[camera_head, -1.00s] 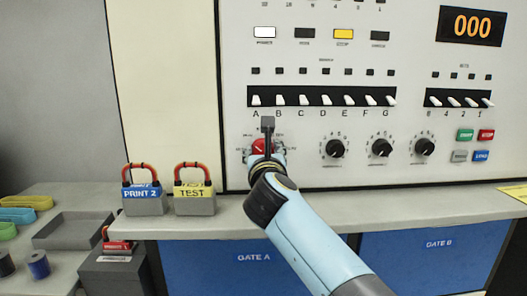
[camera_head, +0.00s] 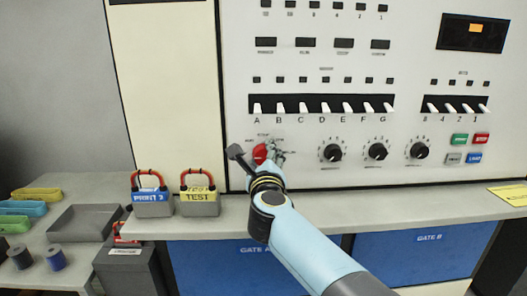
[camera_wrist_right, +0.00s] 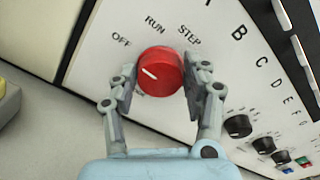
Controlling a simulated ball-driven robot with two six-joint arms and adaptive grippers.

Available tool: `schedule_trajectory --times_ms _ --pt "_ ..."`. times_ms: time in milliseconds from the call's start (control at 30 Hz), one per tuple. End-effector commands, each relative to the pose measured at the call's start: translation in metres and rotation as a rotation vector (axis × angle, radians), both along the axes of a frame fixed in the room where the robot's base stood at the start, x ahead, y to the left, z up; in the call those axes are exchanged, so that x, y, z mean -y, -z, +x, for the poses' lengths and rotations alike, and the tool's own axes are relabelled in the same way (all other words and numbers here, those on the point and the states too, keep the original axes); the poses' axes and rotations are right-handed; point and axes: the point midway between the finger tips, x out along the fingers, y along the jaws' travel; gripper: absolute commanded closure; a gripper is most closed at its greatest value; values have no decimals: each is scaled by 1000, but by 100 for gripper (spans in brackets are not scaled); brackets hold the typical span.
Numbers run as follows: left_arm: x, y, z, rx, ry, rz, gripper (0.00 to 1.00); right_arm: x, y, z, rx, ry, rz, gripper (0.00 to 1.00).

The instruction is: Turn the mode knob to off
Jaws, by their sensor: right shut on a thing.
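The red mode knob (camera_head: 260,153) is on the white panel, below switch A and left of the black knobs. In the right wrist view the knob (camera_wrist_right: 160,72) has OFF, RUN and STEP printed around its upper side. Its white pointer line slants to the upper left, towards the OFF side. My right gripper (camera_wrist_right: 155,88) is shut on the knob, one finger on each side. In the head view the right gripper (camera_head: 258,157) is tilted to the left and partly covers the knob and its labels. My left gripper is not in view.
Padlocks marked PRINT 2 (camera_head: 152,202) and TEST (camera_head: 200,201) stand on the ledge left of my right arm. Black knobs (camera_head: 331,152) are to the right, with a row of toggle switches (camera_head: 325,107) above. A grey tray (camera_head: 82,223) lies at far left.

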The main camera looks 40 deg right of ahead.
Motion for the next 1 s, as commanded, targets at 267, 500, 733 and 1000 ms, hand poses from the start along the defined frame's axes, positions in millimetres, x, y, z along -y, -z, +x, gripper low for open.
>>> schedule_trajectory --times_ms 267,500,733,1000 --pt "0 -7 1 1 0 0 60 -1 -1 1 -33 -1 -56 84" --pt "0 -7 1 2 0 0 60 -1 0 1 -37 -1 -64 84" --pt "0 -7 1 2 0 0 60 -1 0 1 -37 -1 -64 47" --pt "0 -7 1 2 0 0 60 0 0 0 -38 -1 -63 29"
